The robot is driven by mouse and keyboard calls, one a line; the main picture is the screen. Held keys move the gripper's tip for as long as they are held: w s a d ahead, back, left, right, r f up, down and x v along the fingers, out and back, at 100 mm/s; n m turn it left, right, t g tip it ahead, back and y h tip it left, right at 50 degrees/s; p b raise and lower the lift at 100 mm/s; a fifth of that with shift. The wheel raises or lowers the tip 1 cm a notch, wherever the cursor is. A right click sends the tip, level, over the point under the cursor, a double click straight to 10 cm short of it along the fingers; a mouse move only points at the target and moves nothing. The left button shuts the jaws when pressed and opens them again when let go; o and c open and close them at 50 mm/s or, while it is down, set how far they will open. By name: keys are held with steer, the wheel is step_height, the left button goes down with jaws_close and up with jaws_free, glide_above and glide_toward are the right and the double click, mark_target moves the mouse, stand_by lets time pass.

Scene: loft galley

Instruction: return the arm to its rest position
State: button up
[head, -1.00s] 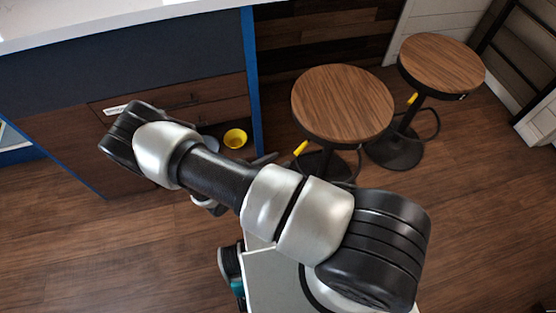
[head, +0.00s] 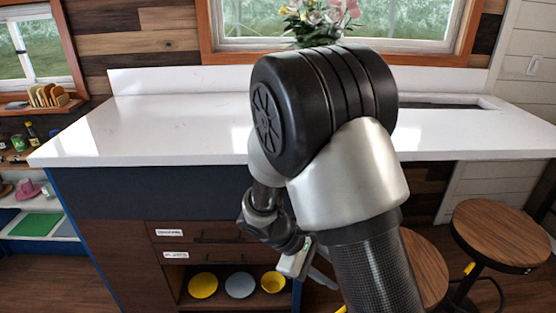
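My arm fills the middle and right of the head view, with its large black elbow joint raised in front of the white counter. My gripper (head: 302,262) shows partly below the elbow, in front of the blue and wood cabinet. Its fingers are small and partly hidden by my arm, so I cannot tell whether they are open or shut. I see nothing held in it.
The white counter (head: 180,115) is largely bare. Below it, an open shelf holds a yellow plate (head: 203,285), a grey plate (head: 240,285) and a yellow bowl (head: 272,281). Wooden stools (head: 500,235) stand at the right. A flower bunch (head: 325,18) is at the window.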

steer(key=s+d+r+m+t+y, duration=0.1)
steer(key=s+r+m+t+y, duration=0.25)
steer(key=s+r+m, duration=0.6)
steer(key=s+r+m+t+y, duration=0.2)
steer(key=s+r+y, duration=0.3)
steer(key=r, duration=0.9)
step_height(320, 180, up, 13)
steer(key=p, duration=1.3)
steer(key=shift+w+r, duration=0.15)
steer(key=shift+w, duration=0.05)
steer(key=shift+d, duration=0.1)
